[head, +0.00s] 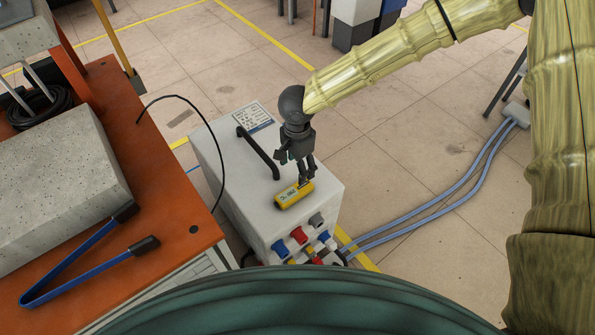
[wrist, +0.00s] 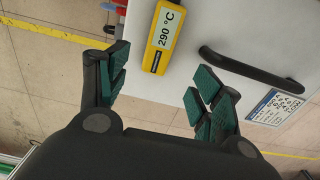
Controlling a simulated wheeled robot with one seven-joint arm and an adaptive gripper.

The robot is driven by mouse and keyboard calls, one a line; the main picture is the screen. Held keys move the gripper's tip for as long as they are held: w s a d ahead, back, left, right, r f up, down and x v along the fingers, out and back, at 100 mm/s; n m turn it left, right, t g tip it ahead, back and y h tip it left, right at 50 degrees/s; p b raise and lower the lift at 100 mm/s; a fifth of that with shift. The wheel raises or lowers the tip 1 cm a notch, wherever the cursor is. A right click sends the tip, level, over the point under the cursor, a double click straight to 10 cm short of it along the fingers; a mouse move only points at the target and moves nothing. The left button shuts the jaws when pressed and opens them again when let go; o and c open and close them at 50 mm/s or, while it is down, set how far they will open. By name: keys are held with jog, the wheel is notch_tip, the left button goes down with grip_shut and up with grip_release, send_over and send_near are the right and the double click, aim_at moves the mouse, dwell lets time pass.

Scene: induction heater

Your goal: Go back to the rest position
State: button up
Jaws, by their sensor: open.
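My gripper (head: 304,181) is above the top of the white heater box (head: 225,150), close to the yellow display unit (head: 294,195). In the wrist view my gripper (wrist: 160,92) has its green-padded fingers spread wide with nothing between them. The yellow display unit (wrist: 164,38) lies on the box beyond the fingertips and reads 290 °C. I cannot tell from the head view whether a finger touches it. My arm reaches in from the upper right and hides part of the floor.
A black handle (head: 258,152) rises from the box top. Red, blue and grey connectors (head: 298,235) are on its front. An orange table (head: 160,190) at left holds blue tongs (head: 75,262) and a grey block (head: 60,185). Blue cables (head: 440,200) cross the floor at right.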

jog(key=shift+r, duration=0.25)
dwell(0.4)
jog(key=s+d+f+n+t+h+p, duration=0.2)
jog(key=s+d+f+n+p, duration=0.3)
jog(key=s+d+f, duration=0.55)
jog(key=s+d+n+p, duration=0.1)
jog(key=s+d+p, duration=0.1)
jog(key=s, duration=0.4)
jog(key=s+d+r+n+g+y+p, duration=0.1)
jog(key=s+d+n, duration=0.1)
jog(key=s+d, duration=0.3)
jog(key=s+d+n+y+p, duration=0.1)
jog(key=s+d+n+p, duration=0.1)
jog(key=s, duration=0.6)
jog(key=shift+s+d+r+g+p, duration=0.25)
jog(key=shift+d+g+p, duration=0.15)
jog(key=shift+d, duration=0.45)
